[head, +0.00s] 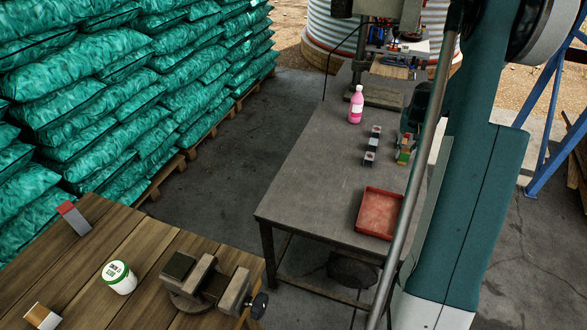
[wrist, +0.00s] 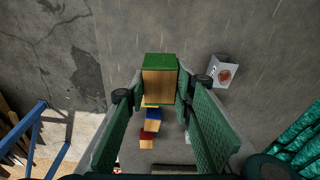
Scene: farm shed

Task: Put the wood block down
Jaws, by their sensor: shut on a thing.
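My gripper (wrist: 159,86) is shut on a wood block (wrist: 158,84) in the wrist view. The block has a green face and bare wood on another side, and it sits between the two green-padded fingers. Below it in that view are other blocks, one blue-topped (wrist: 153,114) and one red-topped (wrist: 147,136). In the head view the gripper is dark and partly hidden by my arm, over the right side of the grey table (head: 315,185). Coloured blocks (head: 404,150) show just below it there. I cannot tell whether the held block touches the table.
Small grey-and-white boxes (head: 370,159) stand left of the blocks. A pink bottle (head: 356,106) stands farther back, and a red tray (head: 378,213) lies nearer. The table is bare to the left. A wooden bench (head: 85,250) with a vise (head: 205,283) is at front left.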

